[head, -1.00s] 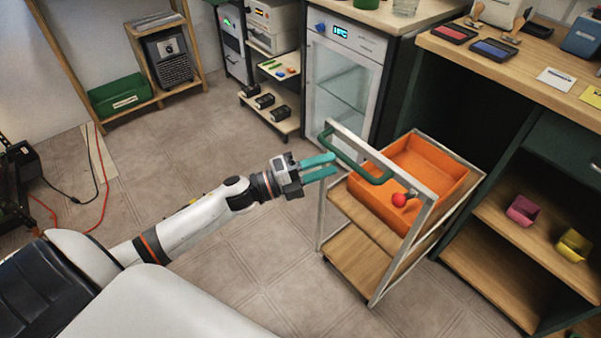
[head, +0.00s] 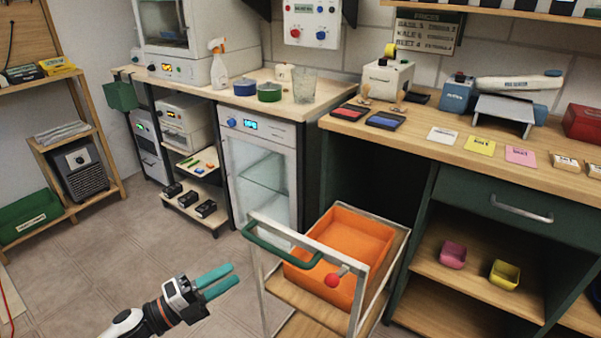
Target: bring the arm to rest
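My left gripper (head: 233,275) shows at the lower middle-left of the head view, its arm coming up from the bottom edge. Its two teal fingers lie side by side with a narrow gap, and nothing shows between them. It is in front of and left of the trolley (head: 264,290), apart from its green handle (head: 290,250). Most of my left arm is out of the picture. My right gripper is not in view.
An orange crate (head: 355,228) stands on the trolley, with a red ball-ended thing (head: 332,280) at its near side. A glass-door cabinet (head: 258,175) and a workbench (head: 470,158) stand behind. Floor (head: 130,250) left of the gripper is clear.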

